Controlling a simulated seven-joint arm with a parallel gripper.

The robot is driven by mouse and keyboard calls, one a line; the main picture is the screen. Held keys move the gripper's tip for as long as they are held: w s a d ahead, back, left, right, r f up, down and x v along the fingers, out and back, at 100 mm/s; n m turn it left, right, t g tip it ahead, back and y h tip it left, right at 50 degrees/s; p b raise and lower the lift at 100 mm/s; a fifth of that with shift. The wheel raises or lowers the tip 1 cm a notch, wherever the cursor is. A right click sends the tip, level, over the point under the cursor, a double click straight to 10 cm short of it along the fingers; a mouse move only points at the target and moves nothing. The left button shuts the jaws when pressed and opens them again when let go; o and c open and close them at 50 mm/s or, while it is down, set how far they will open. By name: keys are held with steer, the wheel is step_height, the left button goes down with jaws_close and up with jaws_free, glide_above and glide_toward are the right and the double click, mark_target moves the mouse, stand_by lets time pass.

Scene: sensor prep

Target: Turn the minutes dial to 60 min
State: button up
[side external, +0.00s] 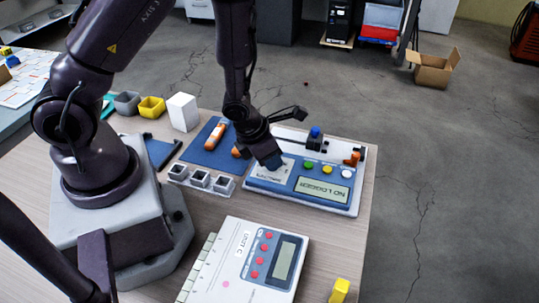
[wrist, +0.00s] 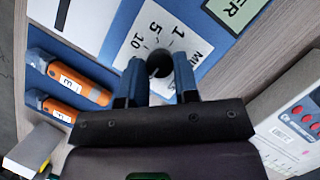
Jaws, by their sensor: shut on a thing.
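The minutes dial (wrist: 160,62) is a dark round knob on a white printed scale (wrist: 146,36). The scale shows 1, 5, 10 and part of "MIN" in the wrist view; the rest is hidden by my gripper. My gripper (wrist: 158,76) is shut on the dial, one blue finger on each side of it. I cannot read which mark the dial points to. In the side view my gripper (side external: 270,162) reaches down onto the left part of the blue and white panel (side external: 270,192) and hides the dial. The panel's display (side external: 321,190) reads "NO LOGGER".
The panel also has green (side external: 309,164), yellow (side external: 326,170) and white (side external: 346,173) buttons. A blue-topped post (side external: 315,133) and an orange part (side external: 352,159) stand behind them. Orange sticks lie on a blue mat (side external: 205,158) to the left. A "UNIT C" box (side external: 235,285) sits in front.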

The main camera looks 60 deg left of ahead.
mark_target(259, 174)
stand_by(0.4)
steer(key=o, duration=0.9)
steer(key=shift+v, duration=3.75)
steer(key=shift+d, duration=0.1)
